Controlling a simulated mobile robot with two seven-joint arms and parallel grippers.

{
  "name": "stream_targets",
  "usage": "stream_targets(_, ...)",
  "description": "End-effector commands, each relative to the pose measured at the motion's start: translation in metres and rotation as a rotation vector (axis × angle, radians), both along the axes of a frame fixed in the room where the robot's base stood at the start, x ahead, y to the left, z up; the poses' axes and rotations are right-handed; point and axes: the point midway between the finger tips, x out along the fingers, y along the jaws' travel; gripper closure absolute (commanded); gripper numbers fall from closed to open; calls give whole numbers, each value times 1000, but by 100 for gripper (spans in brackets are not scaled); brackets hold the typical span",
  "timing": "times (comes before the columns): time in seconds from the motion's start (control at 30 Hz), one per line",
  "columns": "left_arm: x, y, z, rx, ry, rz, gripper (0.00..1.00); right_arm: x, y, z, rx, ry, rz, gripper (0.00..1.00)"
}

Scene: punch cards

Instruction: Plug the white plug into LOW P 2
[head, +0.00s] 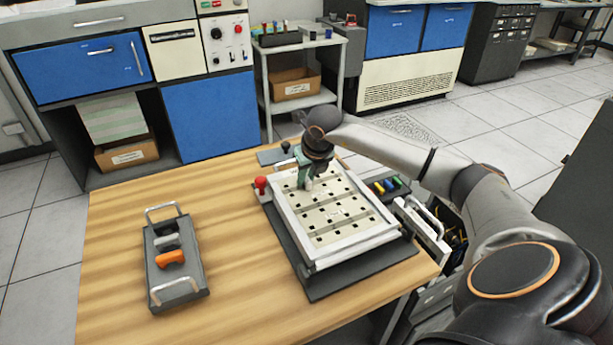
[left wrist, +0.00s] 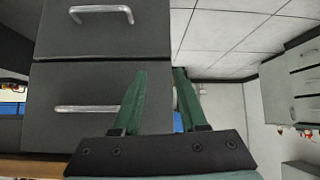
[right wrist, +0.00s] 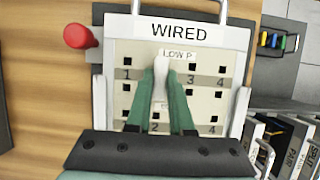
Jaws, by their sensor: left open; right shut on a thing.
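The white plug (right wrist: 160,68) is between the fingertips of my right gripper (right wrist: 162,82), which is shut on it. It also shows as a small pale shape under the right gripper (head: 305,180) in the head view. In the right wrist view the plug is over the top row of the WIRED panel (right wrist: 207,95), beside the LOW P label (right wrist: 178,54), between holes 1 and 3. Hole 2 of that row is hidden behind the plug and fingers, and I cannot tell whether the tip is in it. My left gripper (left wrist: 160,72) is open and empty, away from the panel.
A red knob (right wrist: 80,36) stands at the panel's left edge. Coloured plugs (right wrist: 272,40) lie to its right. A dark tray (head: 156,268) with grey and orange pieces is on the wooden table (head: 110,230). Table between tray and panel is clear. Grey drawers (left wrist: 105,80) face my left gripper.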

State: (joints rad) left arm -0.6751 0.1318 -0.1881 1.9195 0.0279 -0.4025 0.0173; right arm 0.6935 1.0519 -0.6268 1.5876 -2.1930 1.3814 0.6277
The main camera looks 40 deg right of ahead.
Motion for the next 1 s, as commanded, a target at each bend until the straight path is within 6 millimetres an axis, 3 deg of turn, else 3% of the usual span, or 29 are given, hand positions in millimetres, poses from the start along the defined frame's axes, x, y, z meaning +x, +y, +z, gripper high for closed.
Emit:
stream_targets(0.03, 0, 0, 0, 0, 0, 0, 58, -1, 0, -2, 1, 3, 1, 100)
stream_targets(0.07, 0, 0, 0, 0, 0, 0, 58, -1, 1, -2, 1, 4, 1, 78)
stream_targets(0.37, 0, 0, 0, 1, 0, -1, 58, 0, 0, -2, 1, 3, 1, 45)
stream_targets(0.73, -2, -1, -1, 0, 11, -3, 58, 0, 0, -1, 0, 2, 1, 45)
stream_targets(0.8, 4, -12, 8, -12, 7, -25, 58, 0, 0, -1, 0, 2, 1, 45)
stream_targets(1.0, 8, -13, 11, -14, -1, -25, 58, -17, 5, 44, -3, -3, 1, 45)
